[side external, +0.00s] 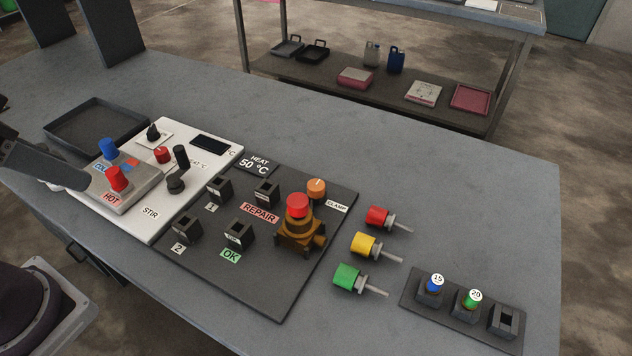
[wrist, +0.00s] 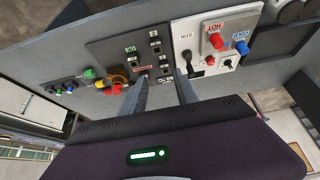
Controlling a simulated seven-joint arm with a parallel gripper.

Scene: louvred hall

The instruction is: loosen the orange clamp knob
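The orange clamp knob (side external: 316,187) is a small round knob with a pale mark on top. It stands at the far right corner of the dark panel (side external: 262,292), next to a CLAMP label (side external: 337,206), just behind a brown valve-like fitting with a red cap (side external: 298,206). My gripper (wrist: 162,79) shows in the wrist view, its two grey fingers apart with nothing seen between them. The panel lies beyond the fingers, with the red-capped fitting (wrist: 117,88) left of the left finger. I cannot make out the clamp knob in the wrist view. The gripper is outside the side view.
Black sockets (side external: 238,234) stand on the panel. A white STIR unit (side external: 203,165) with a lever and red and blue HOT/COLD knobs adjoins it. Red, yellow and green plugs (side external: 365,244) lie to the right, near a small rack (side external: 462,331). The bench behind the panel is clear.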

